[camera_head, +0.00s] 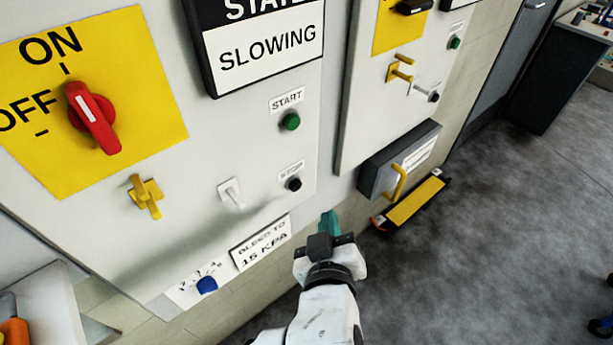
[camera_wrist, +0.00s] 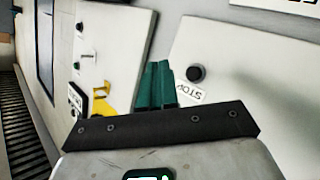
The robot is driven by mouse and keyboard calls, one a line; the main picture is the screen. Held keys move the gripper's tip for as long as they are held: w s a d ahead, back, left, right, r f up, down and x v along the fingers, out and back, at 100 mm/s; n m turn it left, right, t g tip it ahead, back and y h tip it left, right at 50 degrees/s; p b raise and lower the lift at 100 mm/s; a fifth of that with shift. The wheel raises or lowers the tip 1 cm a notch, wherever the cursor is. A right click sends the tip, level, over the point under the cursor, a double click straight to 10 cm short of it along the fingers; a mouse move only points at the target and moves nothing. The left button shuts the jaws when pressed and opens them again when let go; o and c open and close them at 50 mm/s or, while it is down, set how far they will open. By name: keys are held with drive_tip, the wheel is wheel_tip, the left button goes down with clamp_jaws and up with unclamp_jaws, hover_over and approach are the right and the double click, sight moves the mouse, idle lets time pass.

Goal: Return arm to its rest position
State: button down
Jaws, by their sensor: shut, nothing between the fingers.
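My gripper (camera_head: 329,222) is in the lower middle of the head view, at the end of my white arm. Its teal fingers are together and empty. In the wrist view the fingers (camera_wrist: 157,84) stand side by side, pointing towards the gap between the two panels. The gripper is in front of the lower right edge of the near control panel (camera_head: 110,225), close to the black STOP button (camera_head: 294,184). I cannot tell the exact gap to the panel. The STOP button also shows in the wrist view (camera_wrist: 195,73), right of the fingers.
The near panel carries a red switch (camera_head: 93,117), a SLOWING sign (camera_head: 262,48), a green START button (camera_head: 290,121) and a blue knob (camera_head: 207,285). A grey box with a yellow handle (camera_head: 398,182) juts out to the right. Open floor (camera_head: 490,240) lies at right.

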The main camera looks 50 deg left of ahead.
drive_tip(key=w+d+f+m+g+h, duration=0.15)
drive_tip(key=d+f+m+h, duration=0.35)
drive_tip(key=d, duration=0.8)
drive_tip(key=w+d+f+m+g+h, duration=0.1)
drive_tip(key=w+d+f+m+h, duration=0.15)
drive_tip(key=d+f, duration=0.8)
drive_tip(key=s+d+f+m+g+h, duration=0.15)
drive_tip(key=s+d, duration=0.25)
drive_tip(key=d, duration=0.5)
drive_tip(key=s+d+m+g+h, duration=0.15)
drive_tip(key=s+d, duration=0.25)
drive_tip(key=d, duration=0.4)
drive_tip(key=s+d+f+m+g, duration=0.2)
drive_tip(key=s+d+m+g, duration=0.2)
drive_tip(key=s+d, duration=0.3)
drive_tip(key=s, duration=0.5)
drive_tip(key=shift+s+d+f, duration=0.15)
drive_tip(key=shift+d+f, duration=0.05)
drive_tip(key=shift+f, duration=0.1)
drive_tip(key=shift+y, duration=0.25)
idle(0.7)
